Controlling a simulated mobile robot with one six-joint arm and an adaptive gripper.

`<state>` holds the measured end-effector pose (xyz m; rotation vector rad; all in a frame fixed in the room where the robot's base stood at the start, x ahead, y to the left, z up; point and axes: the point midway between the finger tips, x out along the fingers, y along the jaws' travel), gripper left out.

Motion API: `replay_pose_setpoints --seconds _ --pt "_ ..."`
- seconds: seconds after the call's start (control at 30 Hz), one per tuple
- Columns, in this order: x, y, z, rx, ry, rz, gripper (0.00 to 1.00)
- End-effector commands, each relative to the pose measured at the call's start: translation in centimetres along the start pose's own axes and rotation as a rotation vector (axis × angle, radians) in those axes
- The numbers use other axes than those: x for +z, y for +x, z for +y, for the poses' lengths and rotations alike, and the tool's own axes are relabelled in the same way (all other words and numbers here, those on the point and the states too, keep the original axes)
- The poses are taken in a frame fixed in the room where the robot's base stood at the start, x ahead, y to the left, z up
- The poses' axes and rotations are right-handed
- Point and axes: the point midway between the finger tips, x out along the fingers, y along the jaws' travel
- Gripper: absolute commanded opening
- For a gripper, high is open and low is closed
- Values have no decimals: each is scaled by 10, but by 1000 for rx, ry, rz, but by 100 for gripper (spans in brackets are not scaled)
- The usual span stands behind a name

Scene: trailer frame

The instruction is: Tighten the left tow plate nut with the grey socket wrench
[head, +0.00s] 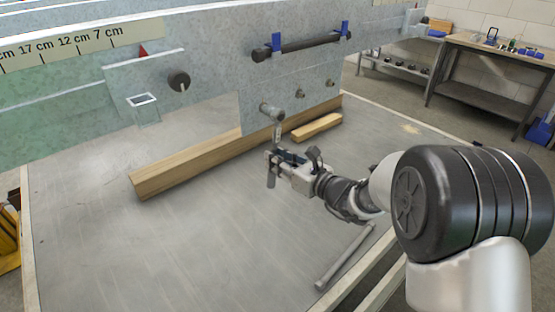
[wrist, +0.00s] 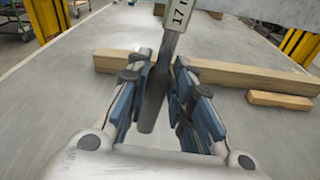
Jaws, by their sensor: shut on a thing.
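My gripper (head: 279,162) is shut on the handle of the grey socket wrench (head: 278,132), in front of the tow plate (head: 254,125). The handle hangs down steeply, and its lower end shows below the fingers. The socket end is up at the plate's left nut position and hides that nut; I cannot tell how fully it is seated. Two other nuts, a middle one (head: 299,94) and a right one (head: 330,83), show on the plate. In the wrist view the wrench (wrist: 157,92) stands between the blue-padded fingers (wrist: 160,100), with a "17" label near the top.
A long wooden beam (head: 190,171) and a short wooden block (head: 317,127) lie on the grey table under the plate. A grey bar (head: 345,258) lies near the table's right edge. A dark bar (head: 300,45) sits in blue holders above. The front left table is clear.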

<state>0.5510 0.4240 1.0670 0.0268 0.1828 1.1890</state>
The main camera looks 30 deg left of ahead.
Motion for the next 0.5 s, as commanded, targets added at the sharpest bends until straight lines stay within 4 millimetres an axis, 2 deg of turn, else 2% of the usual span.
replay_pose_setpoints --seconds 0.5 --pt "1 -6 0 0 -1 -3 0"
